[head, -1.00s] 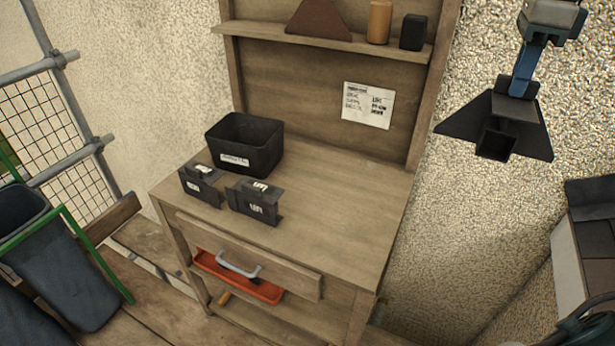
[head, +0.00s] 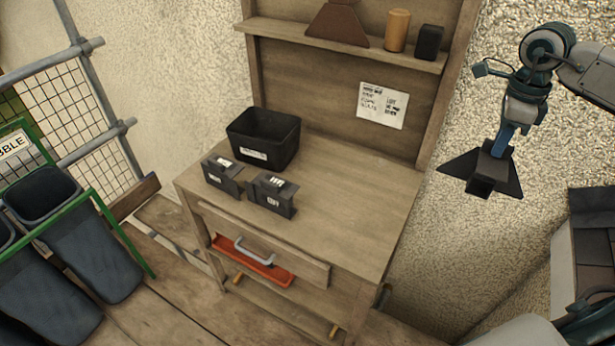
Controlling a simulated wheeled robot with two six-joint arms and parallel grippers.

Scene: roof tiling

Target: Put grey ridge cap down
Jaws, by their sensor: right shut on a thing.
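The grey ridge cap (head: 481,174) is a dark, flared piece with a square hollow middle. My right gripper (head: 503,140) is shut on its top and holds it in the air, to the right of the workbench in the head view. The wooden workbench (head: 345,228) has two dark labelled holders on its top, a left one (head: 222,176) and a right one (head: 272,195). They look empty, but their insides are hard to make out. My left gripper is not in view.
A black bin (head: 263,140) stands behind the holders. A shelf (head: 285,34) above carries a brown piece, a wooden cylinder (head: 397,30) and a black block (head: 429,42). The bench top's right side is clear.

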